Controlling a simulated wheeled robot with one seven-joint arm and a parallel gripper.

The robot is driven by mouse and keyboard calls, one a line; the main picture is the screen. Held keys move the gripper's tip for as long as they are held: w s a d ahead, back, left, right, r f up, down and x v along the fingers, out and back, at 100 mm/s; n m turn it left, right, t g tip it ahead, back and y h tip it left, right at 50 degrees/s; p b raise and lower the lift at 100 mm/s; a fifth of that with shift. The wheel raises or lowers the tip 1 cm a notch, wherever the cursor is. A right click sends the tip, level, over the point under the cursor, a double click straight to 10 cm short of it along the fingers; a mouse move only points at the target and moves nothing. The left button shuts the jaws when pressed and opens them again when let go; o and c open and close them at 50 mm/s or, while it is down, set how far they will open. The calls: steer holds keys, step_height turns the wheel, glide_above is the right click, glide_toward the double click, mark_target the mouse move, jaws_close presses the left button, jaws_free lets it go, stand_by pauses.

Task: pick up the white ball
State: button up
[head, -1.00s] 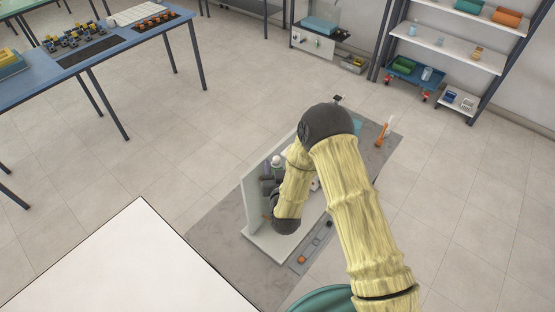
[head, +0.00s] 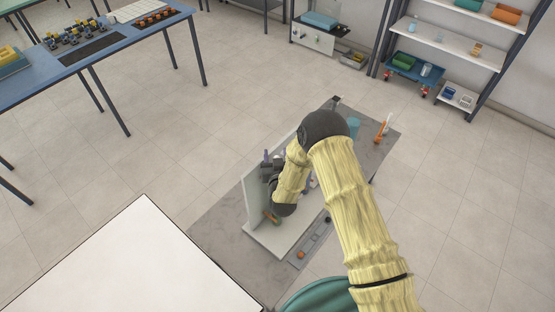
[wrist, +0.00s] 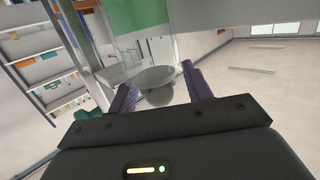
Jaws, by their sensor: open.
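In the head view my gripper (head: 268,163) is beside the upright white board (head: 255,198) on the grey table. The ball cannot be made out there, as my arm covers that spot.
A green and clear part (wrist: 137,14) stands close above the gripper in the wrist view. The grey table (head: 225,225) holds a teal object (head: 354,126), an orange item (head: 381,131) and a grey tray (head: 315,243) with an orange piece.

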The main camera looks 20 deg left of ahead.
jaws_close()
steer(key=shift+r, duration=0.1)
step_height(320, 180, up, 10)
steer(key=b, duration=0.4)
stand_by(0.5)
